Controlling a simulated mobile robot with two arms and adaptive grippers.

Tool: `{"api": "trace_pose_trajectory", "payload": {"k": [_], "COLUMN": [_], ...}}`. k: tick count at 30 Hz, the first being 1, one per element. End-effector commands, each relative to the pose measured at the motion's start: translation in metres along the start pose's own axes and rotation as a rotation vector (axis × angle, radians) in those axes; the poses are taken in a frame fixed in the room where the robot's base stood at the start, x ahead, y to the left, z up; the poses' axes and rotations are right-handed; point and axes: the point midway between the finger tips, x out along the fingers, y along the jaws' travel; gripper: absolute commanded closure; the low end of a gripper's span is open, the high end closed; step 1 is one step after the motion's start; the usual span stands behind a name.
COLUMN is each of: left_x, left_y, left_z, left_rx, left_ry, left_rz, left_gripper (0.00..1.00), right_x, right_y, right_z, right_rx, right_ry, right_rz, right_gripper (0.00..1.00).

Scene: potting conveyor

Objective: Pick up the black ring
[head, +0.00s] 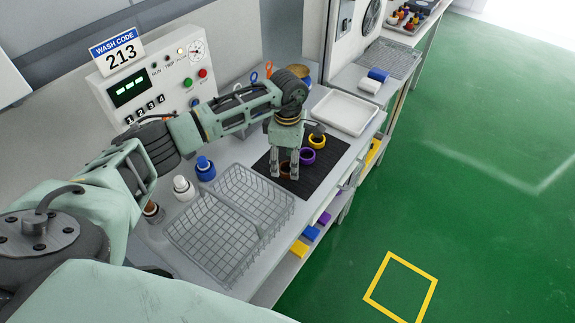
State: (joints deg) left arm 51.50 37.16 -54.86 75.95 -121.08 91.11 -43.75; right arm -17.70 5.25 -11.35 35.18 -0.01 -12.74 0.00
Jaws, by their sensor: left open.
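My left gripper (284,174) points down over the dark ribbed mat (262,173) on the bench, with its two fingers apart. A brown ring (285,169) shows between and behind the fingertips; I cannot tell whether they touch it. A purple ring (307,157) and a yellow ring (317,142) lie on the mat further back to the right. A dark curved shape shows beside the gripper near the yellow ring; I cannot tell whether it is the black ring or a part of my gripper. My right gripper is not in view.
A two-part wire basket (228,222) stands in front of the mat. White (183,188) and blue (205,169) bottles stand left. A white tray (345,112) lies at the right rear. A control panel (155,80) backs the bench. Colored items sit on a lower shelf.

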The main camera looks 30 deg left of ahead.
Motion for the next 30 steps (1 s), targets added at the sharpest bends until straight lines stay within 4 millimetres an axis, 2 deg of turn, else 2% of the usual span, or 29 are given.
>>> {"api": "trace_pose_trajectory", "payload": {"k": [3, 6, 12, 27, 30], "left_x": [0.013, 0.019, 0.021, 0.02, 0.02], "left_y": [0.0, 0.0, 0.001, 0.001, 0.001], "left_z": [0.0, 0.0, 0.0, 0.0, 0.0], "left_rx": [-0.002, 0.0, 0.0, -0.001, -0.001], "left_ry": [0.0, -0.001, -0.001, -0.001, -0.001], "left_rz": [-0.002, 0.0, 0.001, 0.001, 0.001], "left_gripper": [0.45, 0.45, 0.45, 0.87, 0.89], "right_x": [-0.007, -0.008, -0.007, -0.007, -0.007], "right_y": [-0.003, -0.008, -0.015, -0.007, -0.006], "right_z": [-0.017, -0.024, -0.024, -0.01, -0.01], "right_rx": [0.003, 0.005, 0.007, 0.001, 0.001], "right_ry": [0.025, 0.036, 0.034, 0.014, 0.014], "right_rz": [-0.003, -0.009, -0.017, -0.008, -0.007], "right_gripper": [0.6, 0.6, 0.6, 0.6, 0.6]}}
